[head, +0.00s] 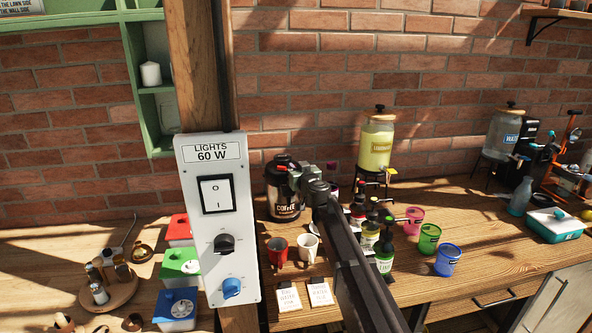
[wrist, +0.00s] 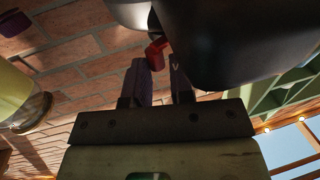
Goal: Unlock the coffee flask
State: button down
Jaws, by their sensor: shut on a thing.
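The coffee flask (head: 284,205), dark with a white COFFEE label, stands upright on the table near the brick wall in the head view. My gripper (head: 292,176) is at the upper right side of the flask, near its lid. A small red catch (head: 282,168) shows at the lid. In the wrist view the dark flask (wrist: 235,45) fills the top, and the red catch (wrist: 155,55) lies at the tips of my gripper (wrist: 161,70), which is shut on it. The fingers partly hide the catch, and its exact setting is unclear.
A red cup (head: 277,250) and a white cup (head: 307,248) stand in front of the flask. Several dark bottles (head: 384,255) stand under and beside my arm. A light-switch panel (head: 220,220) on a post rises at the left. A yellow dispenser (head: 376,145) stands at the right.

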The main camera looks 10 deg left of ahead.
jog(key=y, duration=0.1)
jog(key=n+g+y, duration=0.1)
jog(key=w+n+g+y, duration=0.1)
jog(key=shift+d+r, duration=0.1)
jog(key=shift+d, duration=0.15)
jog(key=c, duration=1.1)
grip_release()
jog(key=shift+w, duration=0.1)
jog(key=v, duration=1.1)
